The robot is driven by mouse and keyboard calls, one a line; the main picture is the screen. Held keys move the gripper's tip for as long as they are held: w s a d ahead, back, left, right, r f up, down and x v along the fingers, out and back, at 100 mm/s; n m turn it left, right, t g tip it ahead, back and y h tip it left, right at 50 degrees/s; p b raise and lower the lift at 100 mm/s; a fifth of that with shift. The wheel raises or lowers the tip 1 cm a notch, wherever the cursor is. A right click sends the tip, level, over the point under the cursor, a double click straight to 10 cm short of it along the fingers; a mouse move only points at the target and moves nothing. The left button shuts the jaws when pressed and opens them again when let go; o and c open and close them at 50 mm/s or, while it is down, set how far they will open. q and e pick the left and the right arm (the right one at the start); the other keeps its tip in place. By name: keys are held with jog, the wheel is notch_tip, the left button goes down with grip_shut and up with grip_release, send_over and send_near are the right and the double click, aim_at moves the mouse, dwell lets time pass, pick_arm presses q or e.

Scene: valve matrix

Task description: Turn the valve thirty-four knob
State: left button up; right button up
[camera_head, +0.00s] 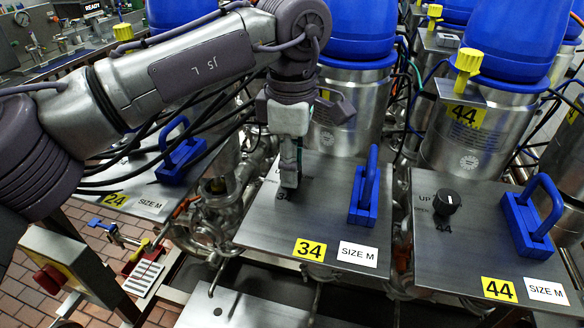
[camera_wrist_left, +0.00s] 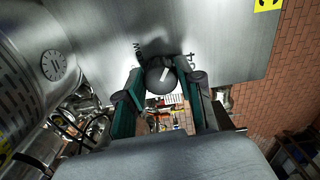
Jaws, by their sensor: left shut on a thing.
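The valve thirty-four plate (camera_head: 300,220) is a grey metal panel with a yellow 34 label (camera_head: 309,250) and a SIZE M label. My left gripper (camera_head: 289,172) points down over the upper left of this plate, where its fingers hide the knob in the head view. In the left wrist view the round black knob (camera_wrist_left: 162,79) with a white pointer mark sits between the two fingers, and my left gripper (camera_wrist_left: 164,84) is shut on it. The knob's pointer is tilted slightly to the right in that view. My right gripper is not in view.
A blue handle (camera_head: 364,196) stands upright on the same plate, right of the gripper. The plate 44 (camera_head: 470,255) on the right has its own black knob (camera_head: 447,202) and blue handle (camera_head: 532,215). Plate 24 (camera_head: 140,200) is at left. Pipes fill the gap between plates.

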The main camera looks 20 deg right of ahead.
pick_arm(q)
jog(key=n+b, duration=0.1)
jog(key=n, duration=0.3)
jog(key=shift+n, duration=0.4)
jog(key=shift+w+n+b, duration=0.1)
jog(key=shift+n+b, duration=0.5)
jog(key=shift+n, duration=1.3)
jog(key=o, duration=1.1)
jog(key=shift+o, duration=0.2)
notch_tip(320, 180, up, 12)
